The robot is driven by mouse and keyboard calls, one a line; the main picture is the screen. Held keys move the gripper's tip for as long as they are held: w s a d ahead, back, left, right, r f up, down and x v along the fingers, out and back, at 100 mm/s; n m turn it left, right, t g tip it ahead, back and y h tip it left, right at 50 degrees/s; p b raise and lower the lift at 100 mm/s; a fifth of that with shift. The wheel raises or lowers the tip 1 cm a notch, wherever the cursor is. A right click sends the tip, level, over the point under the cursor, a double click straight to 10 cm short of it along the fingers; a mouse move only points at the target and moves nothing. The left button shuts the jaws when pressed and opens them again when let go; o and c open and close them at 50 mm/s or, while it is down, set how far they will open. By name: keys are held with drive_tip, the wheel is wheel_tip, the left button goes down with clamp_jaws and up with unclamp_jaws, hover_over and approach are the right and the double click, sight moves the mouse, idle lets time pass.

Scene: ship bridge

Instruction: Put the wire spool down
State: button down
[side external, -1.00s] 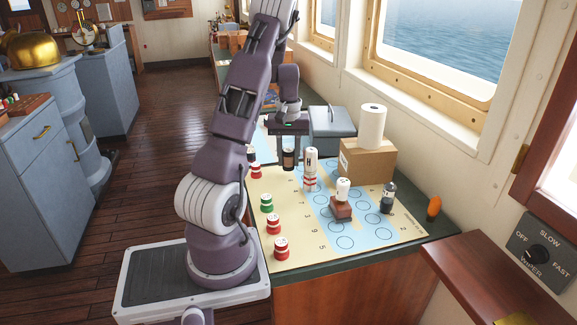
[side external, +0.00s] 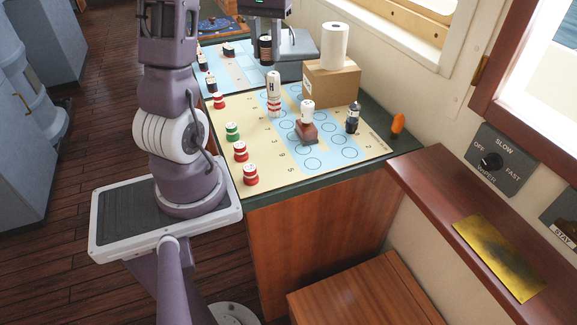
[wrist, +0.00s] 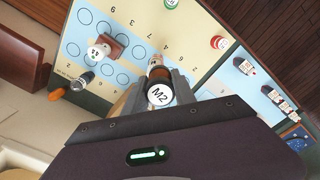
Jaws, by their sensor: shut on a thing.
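The wire spool (side external: 265,49) is a dark cylinder with copper-brown bands, upright below my gripper in the side external view. In the wrist view the spool (wrist: 158,93) shows its white round top marked M2, between the two grey fingers. My gripper (wrist: 157,88) is shut on it. In the side external view the spool appears beyond the far edge of the near printed mat (side external: 225,115), before a grey case. I cannot tell how high its base is above the surface.
A bottle marked H (side external: 273,92) stands on the near mat, as do a white-topped piece on a red-brown block (side external: 307,131), a dark bottle (side external: 353,118) and red and green jars. A cardboard box (side external: 332,83) carries a white roll (side external: 334,45). Part of the near mat is clear.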

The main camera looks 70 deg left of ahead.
drive_tip(key=s+d+f+m, duration=0.1)
drive_tip(key=s+d+m, duration=0.2)
drive_tip(key=d+m, duration=1.45)
drive_tip(key=d+f, duration=0.1)
drive_tip(key=f, duration=0.4)
drive_tip(key=f+n, duration=0.1)
drive_tip(key=f, duration=0.3)
drive_tip(key=d+f+n, duration=0.1)
drive_tip(key=f, duration=0.4)
drive_tip(key=shift+w+d+f+n, duration=0.2)
drive_tip(key=shift+d+f+n, duration=0.05)
drive_tip(key=shift+d+f, duration=0.1)
drive_tip(key=shift+f, duration=0.1)
drive_tip(key=c, duration=1)
unclamp_jaws()
